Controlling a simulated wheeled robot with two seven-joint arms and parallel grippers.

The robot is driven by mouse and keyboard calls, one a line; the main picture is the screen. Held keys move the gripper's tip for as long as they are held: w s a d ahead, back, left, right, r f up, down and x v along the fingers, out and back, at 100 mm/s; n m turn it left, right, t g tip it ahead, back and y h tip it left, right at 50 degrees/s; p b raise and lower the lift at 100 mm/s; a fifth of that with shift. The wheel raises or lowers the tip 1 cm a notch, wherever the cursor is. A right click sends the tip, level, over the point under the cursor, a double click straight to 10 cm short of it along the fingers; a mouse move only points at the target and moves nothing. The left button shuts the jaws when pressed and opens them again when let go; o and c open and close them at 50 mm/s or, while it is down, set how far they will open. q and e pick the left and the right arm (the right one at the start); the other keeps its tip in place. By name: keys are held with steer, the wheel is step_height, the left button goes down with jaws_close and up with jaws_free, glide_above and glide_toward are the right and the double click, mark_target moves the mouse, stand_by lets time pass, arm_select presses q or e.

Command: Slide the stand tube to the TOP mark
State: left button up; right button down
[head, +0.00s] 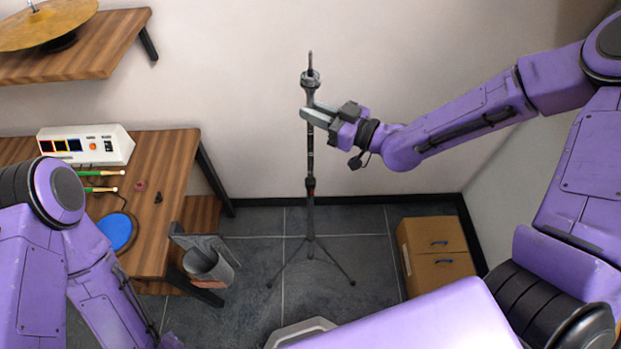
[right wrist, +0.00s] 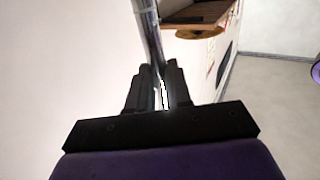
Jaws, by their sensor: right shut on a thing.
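The stand (head: 310,205) is a thin dark upright pole on spread tripod legs, standing on the floor near the back wall. My right gripper (head: 312,117) is shut on the tube just below the top fitting. In the right wrist view the shiny tube (right wrist: 147,30) runs down between the fingers of that gripper (right wrist: 158,85). The TOP mark cannot be read here. My left gripper is not in view; only my left arm shows.
A wooden table (head: 175,160) at left holds a white control box (head: 88,146), drumsticks and a blue pad (head: 115,232). A grey bin (head: 207,268) hangs at its side. A shelf with a cymbal (head: 45,22) is above. A cardboard box (head: 436,253) stands right of the stand.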

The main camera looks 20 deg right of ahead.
step_height(320, 180, up, 4)
steer(key=shift+w+f+p, duration=0.1)
steer(key=shift+p, duration=1.15)
steer(key=c, duration=1)
jaws_free()
steer(key=shift+f, duration=0.1)
steer(key=shift+o, duration=0.2)
steer(key=shift+f, duration=0.1)
